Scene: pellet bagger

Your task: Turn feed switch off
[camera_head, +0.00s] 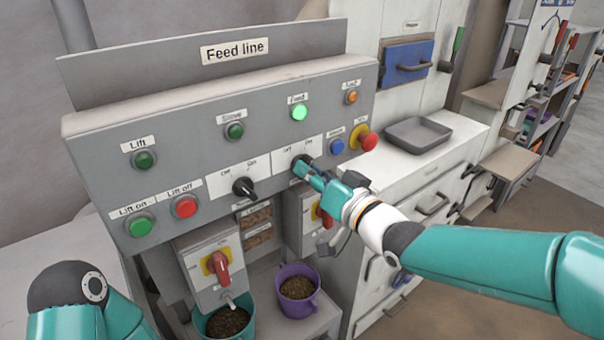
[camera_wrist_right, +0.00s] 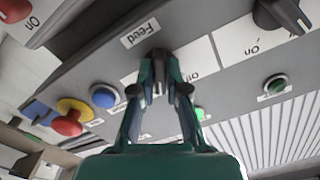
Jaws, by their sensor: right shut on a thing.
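The feed switch (camera_head: 301,160) is a black rotary knob on a white plate marked Off and On, on the sloping grey Feed line panel. In the right wrist view the knob (camera_wrist_right: 157,57) sits beside a "Feed" label, with "Off" readable on one side. My right gripper (camera_head: 304,168) is shut on this knob; its two teal fingers (camera_wrist_right: 159,85) flank it. The fingers partly cover the knob, so its exact pointing is hard to tell. The green Feed lamp (camera_head: 299,112) above it is brightly lit. My left gripper is out of view.
Left of the feed switch is another black rotary switch (camera_head: 244,188). Close on the right are a blue button (camera_head: 337,146) and a red mushroom button (camera_head: 368,141). A grey tray (camera_head: 418,134) lies right.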

